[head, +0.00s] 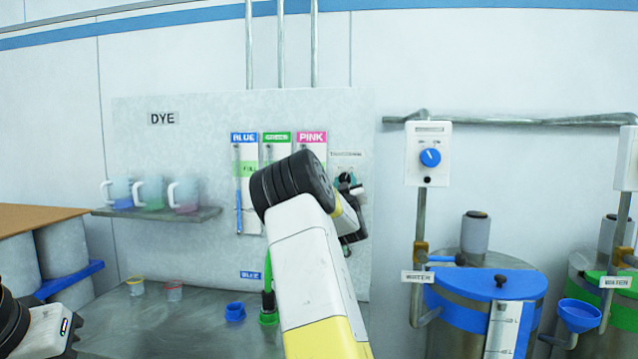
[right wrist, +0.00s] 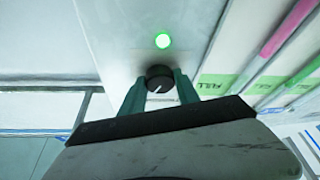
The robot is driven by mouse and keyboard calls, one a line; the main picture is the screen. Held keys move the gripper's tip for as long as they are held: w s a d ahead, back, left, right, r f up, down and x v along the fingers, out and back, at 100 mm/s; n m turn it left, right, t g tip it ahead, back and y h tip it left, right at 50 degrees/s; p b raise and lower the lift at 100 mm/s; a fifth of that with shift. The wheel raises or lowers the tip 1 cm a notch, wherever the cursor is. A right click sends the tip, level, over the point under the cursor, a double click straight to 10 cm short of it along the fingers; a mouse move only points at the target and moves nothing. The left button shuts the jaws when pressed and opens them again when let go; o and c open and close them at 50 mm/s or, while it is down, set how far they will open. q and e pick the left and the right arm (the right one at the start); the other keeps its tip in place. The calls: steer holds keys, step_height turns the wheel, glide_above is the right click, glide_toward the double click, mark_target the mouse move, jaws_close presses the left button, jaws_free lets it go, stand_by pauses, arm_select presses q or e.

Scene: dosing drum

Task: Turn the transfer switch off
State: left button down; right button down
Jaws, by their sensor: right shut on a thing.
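The transfer switch is a round black knob with a white pointer line (right wrist: 158,76), set on the white dye panel (head: 200,110). A green lamp (right wrist: 163,41) glows beside it in the right wrist view. My right gripper (right wrist: 158,83) has its two teal fingers on either side of the knob, shut on it. In the head view my right gripper (head: 347,184) is at the panel under a small blurred label (head: 346,154), and my arm and gripper mostly hide the knob. My left gripper is not in view; only part of my left arm shows at the lower left.
Dye gauges marked blue (head: 244,138), green and pink are left of my right gripper. Jugs (head: 152,192) stand on a shelf (head: 150,214). A white box with a blue dial (head: 430,157) is to the right, above a blue-lidded drum (head: 470,290). Small cups (head: 235,312) stand on the counter.

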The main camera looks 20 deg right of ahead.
steer(key=n+y, duration=0.1)
steer(key=n, duration=0.2)
steer(key=n+y, duration=0.2)
steer(key=n, duration=0.2)
steer(key=shift+s+d+r+n+y, duration=0.1)
steer(key=shift+d+n+y, duration=0.05)
steer(key=shift+n+y, duration=0.15)
steer(key=n+y, duration=0.1)
steer(key=n, duration=0.2)
steer(key=n+g+y, duration=0.1)
steer(key=n, duration=0.2)
steer(key=shift+n, duration=0.4)
steer(key=c, duration=0.9)
jaws_free()
steer(key=shift+r, duration=0.1)
steer(key=r+v, duration=0.1)
steer(key=v, duration=0.6)
steer(key=shift+s+f, duration=0.45)
